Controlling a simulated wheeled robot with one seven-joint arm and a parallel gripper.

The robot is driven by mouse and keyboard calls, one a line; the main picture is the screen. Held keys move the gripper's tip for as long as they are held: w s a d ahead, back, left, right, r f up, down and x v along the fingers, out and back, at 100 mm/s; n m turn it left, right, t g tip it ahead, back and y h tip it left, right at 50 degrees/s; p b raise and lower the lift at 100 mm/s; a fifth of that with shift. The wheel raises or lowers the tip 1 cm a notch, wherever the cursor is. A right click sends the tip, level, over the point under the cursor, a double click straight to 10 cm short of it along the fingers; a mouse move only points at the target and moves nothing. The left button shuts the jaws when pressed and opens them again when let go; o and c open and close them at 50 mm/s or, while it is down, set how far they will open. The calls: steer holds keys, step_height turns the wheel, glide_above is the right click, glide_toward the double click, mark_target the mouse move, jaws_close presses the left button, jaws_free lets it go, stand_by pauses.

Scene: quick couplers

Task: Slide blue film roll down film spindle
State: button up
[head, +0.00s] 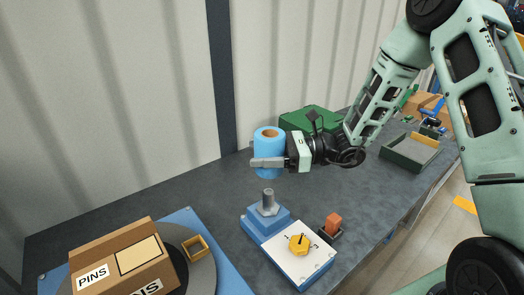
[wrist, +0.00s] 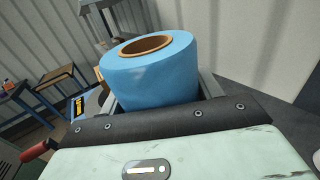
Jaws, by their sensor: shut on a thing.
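The blue film roll (head: 268,143) has a brown core and stands upright in the air in the head view. My gripper (head: 268,163) is shut on it from the right side. The film spindle (head: 268,200) is a grey post on a blue base below the roll. In the head view the roll's lower end appears above the spindle's top, with a gap between them. The blue film roll also fills the middle of the wrist view (wrist: 152,80), tilted in the picture, with a finger on each side. The spindle is hidden in the wrist view.
A white panel (head: 287,262) with a yellow knob (head: 299,244) lies in front of the spindle. An orange block (head: 333,224) stands right of it. A cardboard PINS box (head: 120,262) sits at lower left. A green case (head: 308,121) is behind.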

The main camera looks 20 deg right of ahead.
step_height(320, 180, down, 6)
steer(key=b, duration=0.3)
steer(key=shift+r, duration=0.15)
steer(key=shift+f, duration=3.6)
stand_by(3.2)
steer(key=o, duration=0.9)
